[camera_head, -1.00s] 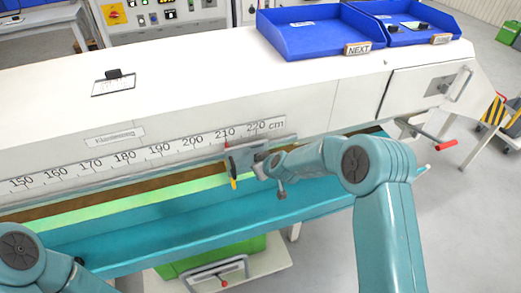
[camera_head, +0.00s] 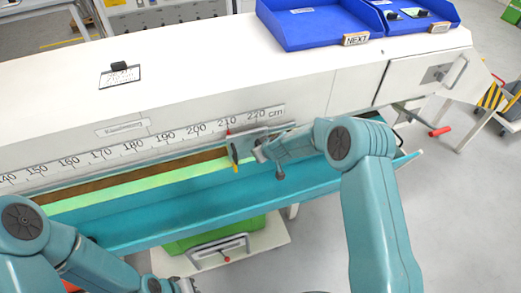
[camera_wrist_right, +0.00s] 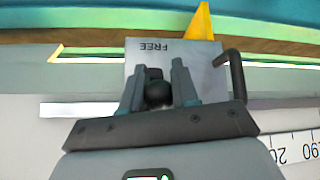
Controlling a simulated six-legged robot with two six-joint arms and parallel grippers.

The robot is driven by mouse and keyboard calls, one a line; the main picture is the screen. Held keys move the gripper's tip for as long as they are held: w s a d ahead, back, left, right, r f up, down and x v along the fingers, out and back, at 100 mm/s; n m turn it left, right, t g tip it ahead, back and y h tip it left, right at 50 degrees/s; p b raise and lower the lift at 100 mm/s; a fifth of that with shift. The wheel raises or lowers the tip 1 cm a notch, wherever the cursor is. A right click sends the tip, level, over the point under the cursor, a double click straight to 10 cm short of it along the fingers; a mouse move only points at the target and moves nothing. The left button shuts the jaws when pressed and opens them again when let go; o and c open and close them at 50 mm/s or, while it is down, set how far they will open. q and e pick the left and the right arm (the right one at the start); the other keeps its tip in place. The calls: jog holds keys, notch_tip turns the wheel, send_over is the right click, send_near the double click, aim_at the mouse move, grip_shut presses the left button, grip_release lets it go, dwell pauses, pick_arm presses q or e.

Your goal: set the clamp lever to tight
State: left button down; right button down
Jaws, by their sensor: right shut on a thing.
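The grey carriage (camera_head: 243,145) sits on the measuring rail near the 210 to 220 marks, with a yellow pointer (camera_head: 235,167) below it. In the right wrist view its plate (camera_wrist_right: 205,55) shows the word FREE upside down. My right gripper (camera_head: 260,152) is at the carriage. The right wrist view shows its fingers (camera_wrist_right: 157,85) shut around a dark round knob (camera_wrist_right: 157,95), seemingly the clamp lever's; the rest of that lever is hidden. A dark bent rod (camera_wrist_right: 236,72) stands beside the plate. My left gripper (camera_head: 170,286) is partly cut off at the bottom edge; its jaws are unclear.
A centimetre scale (camera_head: 160,143) runs along the white machine front above a teal trough (camera_head: 170,208). Blue trays (camera_head: 310,28) stand on top, at the back right. A red-handled crank (camera_head: 440,131) sticks out at the right end.

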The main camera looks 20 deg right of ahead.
jog(key=c, duration=1.1)
grip_release()
jog(key=shift+c, duration=0.2)
jog(key=shift+r, duration=0.1)
jog(key=shift+s+d+r, duration=0.1)
jog(key=shift+s+r, duration=0.15)
jog(key=shift+r, duration=0.05)
jog(key=v, duration=1.5)
jog(key=shift+s, duration=0.25)
jog(key=s+a+f+m+g+b, duration=0.1)
jog(key=s+f+g+b, duration=0.1)
jog(key=s+f, duration=0.45)
jog(key=s+a+f+m+g+b, duration=0.15)
jog(key=s+f, duration=0.25)
jog(key=f, duration=0.6)
jog(key=s+a+f+m+g+y+b, duration=0.1)
jog(key=s+a+f+g, duration=0.1)
jog(key=s+f, duration=0.3)
jog(key=s+a+f+m+g+y+b, duration=0.1)
jog(key=s+a+f, duration=0.3)
jog(key=s, duration=0.8)
jog(key=shift+f+m+g+y+b, duration=0.35)
jog(key=shift+f+m+b, duration=0.2)
jog(key=shift+m, duration=0.1)
